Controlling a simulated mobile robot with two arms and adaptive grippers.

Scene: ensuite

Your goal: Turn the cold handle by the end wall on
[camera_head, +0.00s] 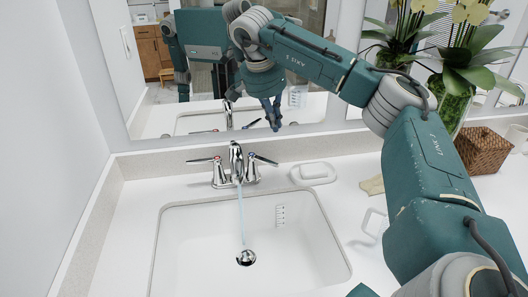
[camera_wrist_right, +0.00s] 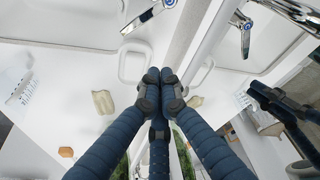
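The chrome faucet (camera_head: 236,160) stands behind the sink, near the end wall at the left. Its cold handle (camera_head: 264,160), with a blue mark, points out to the right. Its other handle (camera_head: 202,160), with a red mark, points left. A thin bluish stream (camera_head: 241,212) runs from the spout to the drain. My right gripper (camera_head: 274,126) hangs in front of the mirror, above and slightly right of the cold handle, apart from it. In the right wrist view its fingertips (camera_wrist_right: 160,78) are together and empty; the cold handle (camera_wrist_right: 148,14) shows at the top. My left gripper is not in view.
A white soap dish (camera_head: 313,173) sits just right of the faucet. A tan cloth or sponge (camera_head: 373,185), a clear object (camera_head: 374,224), a wicker basket (camera_head: 484,150) and a potted plant (camera_head: 456,90) are further right. The mirror (camera_head: 330,100) stands close behind the faucet.

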